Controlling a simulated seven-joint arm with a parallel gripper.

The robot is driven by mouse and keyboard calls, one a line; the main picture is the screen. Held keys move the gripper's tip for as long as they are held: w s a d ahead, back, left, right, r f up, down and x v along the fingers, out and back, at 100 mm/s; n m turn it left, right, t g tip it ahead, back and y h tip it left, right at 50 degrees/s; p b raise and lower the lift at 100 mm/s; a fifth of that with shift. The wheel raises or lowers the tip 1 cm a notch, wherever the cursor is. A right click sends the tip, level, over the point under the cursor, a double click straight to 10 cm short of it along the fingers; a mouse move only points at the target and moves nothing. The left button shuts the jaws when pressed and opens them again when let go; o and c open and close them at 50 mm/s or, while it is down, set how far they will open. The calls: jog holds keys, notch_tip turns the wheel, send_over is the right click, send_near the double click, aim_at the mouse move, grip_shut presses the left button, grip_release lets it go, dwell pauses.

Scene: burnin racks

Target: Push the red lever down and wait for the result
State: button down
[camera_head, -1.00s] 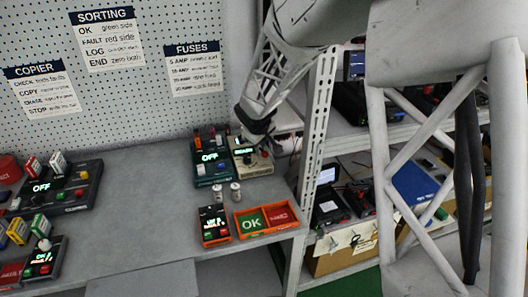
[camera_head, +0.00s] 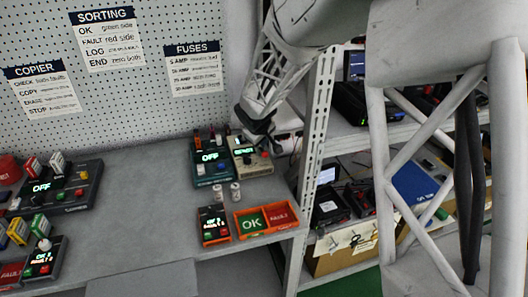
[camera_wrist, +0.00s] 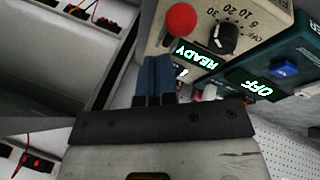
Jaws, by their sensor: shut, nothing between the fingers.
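The red lever shows as a round red knob (camera_wrist: 181,18) at the top of the wrist view, on a beige tester box (camera_wrist: 218,22). The box has a black dial (camera_wrist: 224,38) and a lit display reading READY (camera_wrist: 199,54). In the head view the beige tester (camera_head: 250,160) stands at the back right of the bench, its red knob (camera_head: 265,154) small. My gripper (camera_wrist: 155,62) is shut and empty, its blue fingertips beside the box near the knob, apart from it. In the head view my gripper (camera_head: 262,140) is over the tester.
A dark green device (camera_head: 211,168) reading OFF stands directly left of the tester. Two small cylinders (camera_head: 227,190), a small panel (camera_head: 214,226) and an orange tray (camera_head: 239,234) with OK and FAULT sections lie in front. A perforated rack post (camera_head: 318,110) stands close on the right.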

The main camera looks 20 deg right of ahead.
aim_at(261, 150)
jog(key=shift+s+f, duration=0.25)
jog(key=shift+f, duration=0.45)
jog(key=shift+s+f, duration=0.25)
jog(key=shift+f, duration=0.4)
dwell(2.1)
jog(key=shift+r, duration=0.15)
jog(key=shift+w+r, duration=0.25)
jog(key=shift+r, duration=0.4)
jog(key=shift+w+r, duration=0.25)
jog(key=shift+r, duration=0.35)
jog(key=shift+w+r, duration=0.3)
jog(key=shift+r, duration=0.5)
jog(key=shift+w+r, duration=0.3)
jog(key=shift+r, duration=0.45)
jog(key=shift+w+r, duration=0.3)
jog(key=shift+r, duration=0.5)
